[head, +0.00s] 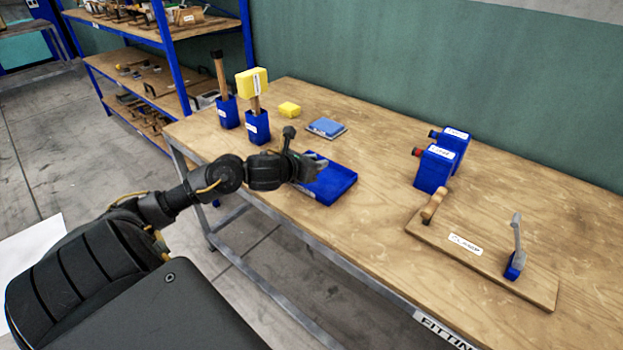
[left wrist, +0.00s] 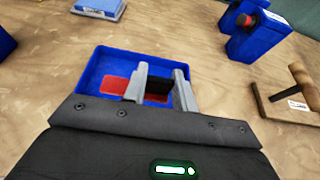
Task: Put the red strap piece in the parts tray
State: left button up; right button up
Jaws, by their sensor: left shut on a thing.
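The blue parts tray (head: 340,188) lies on the workbench in the head view. In the left wrist view the tray (left wrist: 92,68) is below my fingers. My left gripper (head: 318,165) is over the tray's back left part. In the left wrist view my left gripper (left wrist: 160,84) is shut on the red strap piece (left wrist: 155,97), whose red shows between the fingers. More red (left wrist: 114,86) shows left of the left finger, against the tray floor; I cannot tell if it is the same piece. The head view hides the red behind my gripper. My right gripper is not in view.
Blue holders (head: 257,125) with upright wooden-handled tools stand behind the tray. Blue boxes (head: 434,170) and a wooden clamp board (head: 480,262) are to the right. Bare benchtop lies between.

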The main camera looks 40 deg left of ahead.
pick_arm(q)
jog(key=a+f, duration=0.1)
jog(key=w+a+f, duration=0.1)
jog(key=f, duration=0.1)
jog(key=shift+a+f, duration=0.15)
jog(key=shift+a, duration=0.1)
jog(key=shift+w+a+f, duration=0.1)
jog(key=shift+f, duration=0.05)
jog(key=shift+a+f, duration=0.1)
jog(key=shift+f, duration=0.1)
notch_tip(320, 180, down, 3)
jog(key=shift+a+p, duration=0.1)
jog(key=shift+p, duration=0.35)
jog(key=shift+f, duration=0.3)
jog(key=o, duration=0.9)
jog(key=shift+o, duration=0.2)
jog(key=shift+r, duration=0.25)
jog(key=v, duration=0.3)
jog(key=b+v, duration=0.1)
jog(key=v, duration=0.2)
jog(key=shift+s+f, duration=0.15)
jog(key=shift+s, duration=0.1)
jog(key=v, duration=0.3)
jog(key=shift+s, duration=0.3)
jog(key=shift+s+r, duration=0.65)
jog(key=shift+s, duration=0.15)
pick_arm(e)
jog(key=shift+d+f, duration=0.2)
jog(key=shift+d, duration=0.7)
